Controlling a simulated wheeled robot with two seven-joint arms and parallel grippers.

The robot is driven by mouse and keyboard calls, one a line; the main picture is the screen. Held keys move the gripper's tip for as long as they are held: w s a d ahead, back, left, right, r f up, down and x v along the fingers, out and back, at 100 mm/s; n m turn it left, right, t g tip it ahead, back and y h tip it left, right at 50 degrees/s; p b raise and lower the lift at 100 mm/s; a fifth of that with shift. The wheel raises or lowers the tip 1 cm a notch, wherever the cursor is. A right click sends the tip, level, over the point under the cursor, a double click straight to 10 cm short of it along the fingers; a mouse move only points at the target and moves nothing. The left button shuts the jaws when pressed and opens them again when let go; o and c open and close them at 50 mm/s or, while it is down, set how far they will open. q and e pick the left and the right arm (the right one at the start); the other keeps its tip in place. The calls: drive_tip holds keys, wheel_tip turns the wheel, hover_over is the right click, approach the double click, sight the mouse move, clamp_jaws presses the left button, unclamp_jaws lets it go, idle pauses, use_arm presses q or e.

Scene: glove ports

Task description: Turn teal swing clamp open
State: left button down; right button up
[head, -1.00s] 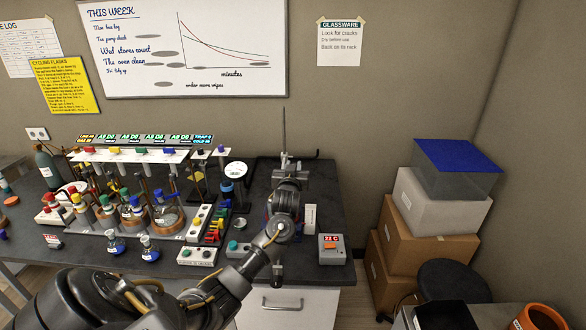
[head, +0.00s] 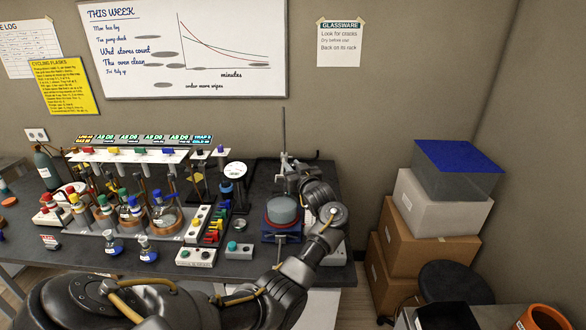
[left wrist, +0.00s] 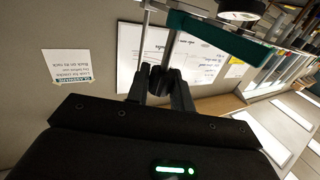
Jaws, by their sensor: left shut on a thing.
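The teal swing clamp (left wrist: 222,40) shows in the left wrist view as a teal bar slanting from upper middle to the right. A thin metal rod runs from near its upper end down between my fingers. My left gripper (left wrist: 160,82) is shut on a dark piece at this rod, which appears to be part of the clamp. In the head view my left gripper (head: 302,177) is at the upright stand rod (head: 284,130), mostly hidden by my own wrist, and the teal bar cannot be made out there. My right gripper is in neither view.
A grey, red-banded vessel (head: 282,209) sits on a blue stand (head: 268,238) just left of my forearm. Racked flasks (head: 165,212) and a white switch strip (head: 198,224) crowd the bench to the left. Stacked boxes (head: 400,250) stand on the right.

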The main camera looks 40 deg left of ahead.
use_arm(q)
drive_tip(key=shift+r, duration=0.15)
drive_tip(key=c, duration=1.3)
unclamp_jaws()
drive_tip(key=shift+o, duration=0.2)
drive_tip(key=shift+s+d+f, duration=0.1)
drive_tip(key=shift+d+f, duration=0.1)
drive_tip(key=shift+d, duration=0.05)
drive_tip(key=b+v, duration=0.3)
drive_tip(key=v, duration=0.7)
drive_tip(key=shift+s, duration=0.1)
